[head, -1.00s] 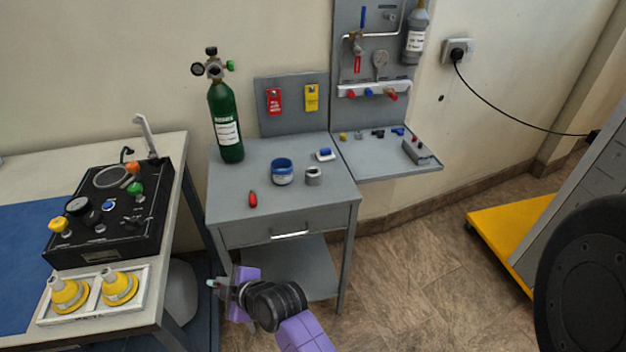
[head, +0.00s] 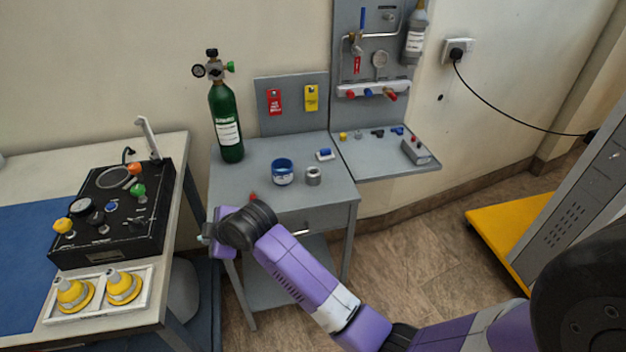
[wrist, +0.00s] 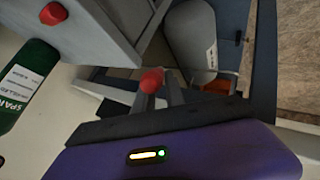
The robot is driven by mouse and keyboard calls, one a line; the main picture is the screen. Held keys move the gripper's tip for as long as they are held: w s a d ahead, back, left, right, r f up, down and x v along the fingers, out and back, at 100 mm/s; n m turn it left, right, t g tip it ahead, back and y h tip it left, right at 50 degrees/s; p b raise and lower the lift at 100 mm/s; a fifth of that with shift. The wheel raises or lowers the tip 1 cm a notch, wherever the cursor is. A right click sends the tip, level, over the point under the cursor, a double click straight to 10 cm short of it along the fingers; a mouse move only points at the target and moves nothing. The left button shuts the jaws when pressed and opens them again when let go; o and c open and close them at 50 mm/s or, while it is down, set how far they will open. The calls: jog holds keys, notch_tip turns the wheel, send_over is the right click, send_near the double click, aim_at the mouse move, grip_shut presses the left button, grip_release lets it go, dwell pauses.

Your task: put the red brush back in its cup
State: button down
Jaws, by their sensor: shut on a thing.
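My gripper (head: 206,236) is at the front left of the grey table, just outside its edge. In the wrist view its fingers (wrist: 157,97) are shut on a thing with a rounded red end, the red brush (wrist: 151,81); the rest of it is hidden. A round blue-rimmed container (head: 282,173), which may be the cup, stands on the table, to the right of and beyond my gripper. Another small red thing (head: 252,196) lies on the table, mostly hidden behind my wrist; a red thing also shows in the wrist view (wrist: 53,13).
A grey ring-like part (head: 313,176) sits right of the blue-rimmed container. A green cylinder (head: 226,125) stands at the table's back left. A black control box (head: 112,215) is on the left bench. The table's middle has some free room.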

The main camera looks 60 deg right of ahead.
jog(key=w+d+r+n+g+y+p, duration=0.1)
jog(key=w+d+r, duration=0.35)
jog(key=r, duration=0.25)
jog(key=w+d+r+n+g+p, duration=0.1)
jog(key=w+d+r+n+p, duration=0.15)
jog(key=d+r, duration=0.35)
jog(key=s+d+r+n+g+y+p, duration=0.1)
jog(key=d+r+n+g, duration=0.15)
jog(key=d+r, duration=0.5)
jog(key=s+d+r+n+g+p, duration=0.1)
jog(key=s+d+r+n+p, duration=0.2)
jog(key=d, duration=0.7)
jog(key=s+d+r+n+g+h, duration=0.1)
jog(key=s+d+r+n+g, duration=0.15)
jog(key=s+d, duration=0.4)
jog(key=s+a+f+n+h, duration=0.2)
jog(key=s+a+n+h, duration=0.1)
jog(key=s, duration=0.6)
jog(key=f+b, duration=0.1)
jog(key=f, duration=0.4)
jog(key=f+b, duration=0.1)
jog(key=f, duration=0.3)
jog(key=f+b, duration=0.1)
jog(key=f, duration=0.4)
jog(key=shift+w+d+f, duration=0.1)
jog(key=shift+w+f, duration=0.15)
jog(key=shift+f, duration=2.6)
